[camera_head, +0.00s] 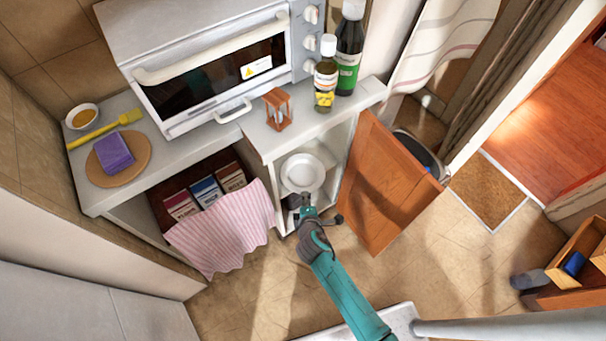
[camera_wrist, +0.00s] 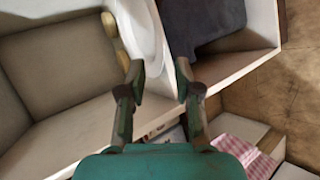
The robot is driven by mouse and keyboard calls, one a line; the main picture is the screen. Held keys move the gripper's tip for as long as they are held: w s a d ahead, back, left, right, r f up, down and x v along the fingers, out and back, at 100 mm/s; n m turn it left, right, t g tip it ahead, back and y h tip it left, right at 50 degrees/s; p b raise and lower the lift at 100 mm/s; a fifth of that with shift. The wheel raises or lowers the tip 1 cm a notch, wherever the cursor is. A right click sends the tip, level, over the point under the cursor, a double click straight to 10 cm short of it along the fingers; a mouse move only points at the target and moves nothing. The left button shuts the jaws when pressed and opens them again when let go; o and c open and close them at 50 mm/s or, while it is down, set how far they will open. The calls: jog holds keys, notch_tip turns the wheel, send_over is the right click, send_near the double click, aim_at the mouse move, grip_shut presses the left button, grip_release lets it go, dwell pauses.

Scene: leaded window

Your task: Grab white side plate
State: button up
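The white side plate (camera_head: 302,172) is inside the open cabinet under the counter, its round face showing in the head view. In the wrist view part of the white plate (camera_wrist: 143,30) shows just beyond my gripper (camera_wrist: 160,74). My gripper is open, with its two fingers apart and nothing seen held between them. The plate's near edge lies close to the gap between the fingertips; I cannot tell whether they touch it. In the head view my gripper (camera_head: 306,208) is at the cabinet opening, just in front of the plate's lower edge.
The orange wooden cabinet door (camera_head: 385,185) stands open to the right. A pink striped cloth (camera_head: 225,228) hangs at the left, below several boxes (camera_head: 207,190). A toaster oven (camera_head: 210,70), bottles (camera_head: 348,50) and an hourglass (camera_head: 278,108) stand on the counter.

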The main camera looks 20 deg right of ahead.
jog(key=shift+x, duration=2.8)
jog(key=shift+d, duration=0.15)
grip_shut()
